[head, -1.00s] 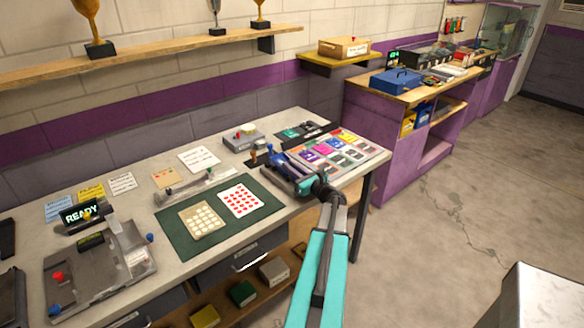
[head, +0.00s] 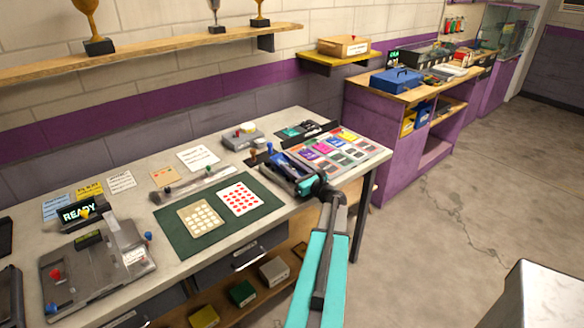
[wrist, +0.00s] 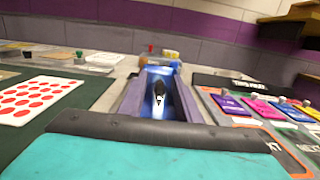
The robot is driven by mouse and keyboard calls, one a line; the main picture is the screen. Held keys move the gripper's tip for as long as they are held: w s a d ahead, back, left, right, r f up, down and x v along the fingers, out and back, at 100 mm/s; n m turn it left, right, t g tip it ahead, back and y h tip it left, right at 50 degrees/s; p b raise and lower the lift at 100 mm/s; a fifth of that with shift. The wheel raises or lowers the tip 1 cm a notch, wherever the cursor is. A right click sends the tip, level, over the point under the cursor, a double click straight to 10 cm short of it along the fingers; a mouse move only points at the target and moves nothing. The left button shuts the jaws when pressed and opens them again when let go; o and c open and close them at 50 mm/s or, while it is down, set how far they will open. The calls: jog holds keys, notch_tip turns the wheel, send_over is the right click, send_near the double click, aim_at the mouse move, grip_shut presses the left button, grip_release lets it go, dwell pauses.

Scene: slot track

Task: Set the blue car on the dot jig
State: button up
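The blue car (wrist: 158,88) lies lengthwise between the fingers of my gripper (wrist: 160,100) in the wrist view, with a dark rounded piece on its top. In the head view the blue car (head: 278,158) shows partly at the end of my gripper (head: 288,170), over the right part of the bench. The fingers look closed along its sides; whether it is clear of the bench I cannot tell. A white card with red dots (head: 240,199) and a tan plate with pale dots (head: 201,218) lie on a green mat (head: 176,238), left of my gripper.
Right of my gripper is a board of coloured cards (head: 335,154). Behind stand a grey device (head: 243,138) and a narrow rail (head: 193,185). A grey station (head: 98,262) with a READY sign (head: 80,211) is at the left. The mat's surface around the dotted pieces is clear.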

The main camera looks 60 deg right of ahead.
jog(key=shift+r+p, duration=0.3)
jog(key=shift+p, duration=0.25)
jog(key=shift+r+p, duration=0.3)
jog(key=shift+p, duration=0.2)
jog(key=b+v, duration=0.4)
jog(key=v, duration=0.8)
dwell(0.6)
jog(key=shift+f, duration=0.1)
